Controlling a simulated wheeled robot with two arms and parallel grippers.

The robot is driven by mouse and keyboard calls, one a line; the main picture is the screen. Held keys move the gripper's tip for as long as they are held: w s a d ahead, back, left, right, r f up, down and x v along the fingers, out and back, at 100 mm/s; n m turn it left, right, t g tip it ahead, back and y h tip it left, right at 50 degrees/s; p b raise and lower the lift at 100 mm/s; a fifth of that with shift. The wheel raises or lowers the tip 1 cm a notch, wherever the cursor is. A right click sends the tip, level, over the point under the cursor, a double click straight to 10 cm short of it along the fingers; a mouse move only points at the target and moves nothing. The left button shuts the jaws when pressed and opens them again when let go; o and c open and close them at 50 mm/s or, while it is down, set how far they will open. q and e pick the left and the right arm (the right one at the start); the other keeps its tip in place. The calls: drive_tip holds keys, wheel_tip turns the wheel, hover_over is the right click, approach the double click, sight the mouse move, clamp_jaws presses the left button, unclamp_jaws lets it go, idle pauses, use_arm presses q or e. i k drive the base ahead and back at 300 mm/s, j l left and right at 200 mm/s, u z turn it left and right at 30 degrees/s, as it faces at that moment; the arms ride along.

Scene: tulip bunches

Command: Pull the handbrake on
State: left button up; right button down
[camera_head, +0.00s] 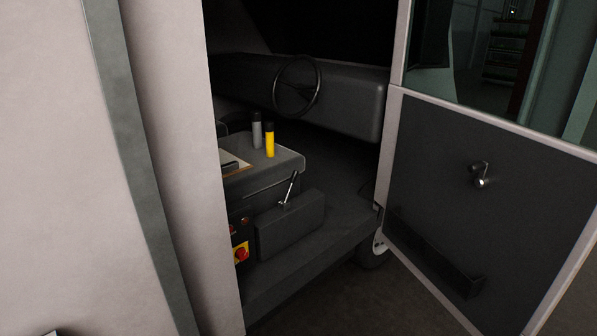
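The handbrake lever (289,188) is a thin metal lever with a dark grip. It rises from a dark grey box (291,226) low inside the open cab and leans up to the right. Nothing touches it. No gripper of mine can be made out in the head view. Only a small sliver of something pale and dark shows at the bottom left edge, too little to identify.
The cab door (440,210) stands open at the right, with a chrome handle (481,175). A pale body panel (170,150) fills the left. A steering wheel (297,86), a grey can (256,131), a yellow can (269,140) and a red knob (241,254) are inside. The doorway is clear.

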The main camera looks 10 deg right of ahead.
sight(294, 177)
drive_tip(key=i+l+z, duration=0.25)
drive_tip(key=i, duration=1.05)
drive_tip(key=i+j+z, duration=0.1)
drive_tip(key=i+z, duration=0.15)
drive_tip(key=i, duration=1)
